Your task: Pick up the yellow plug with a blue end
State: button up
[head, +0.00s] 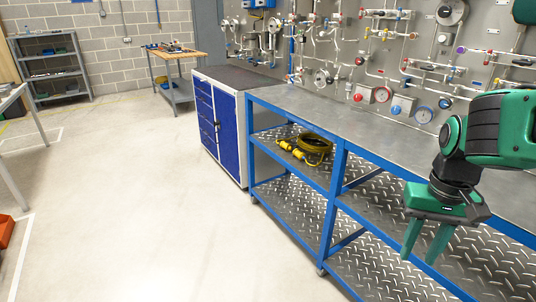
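A coiled yellow cable (318,144) lies on the upper diamond-plate shelf of the blue-framed bench in the head view. A yellow plug end (284,145) lies at its left, with another yellow end (297,153) just in front. Both are small, and I cannot make out a blue end on either. My gripper (419,259) is at the right, in front of the bench, with green fingers pointing down. The fingers are apart with nothing visible between them. It is well to the right of the cable and not touching it.
The bench top (350,118) is bare and lies above the cable shelf. A blue bench post (333,190) stands right of the cable. A blue-drawer cabinet (222,125) adjoins the bench. Pipes and gauges cover the wall panel behind. The floor (140,210) at left is open.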

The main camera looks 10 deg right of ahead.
aim_at(300, 156)
jog(key=u, duration=0.25)
jog(key=i, duration=1.75)
jog(key=z, duration=0.25)
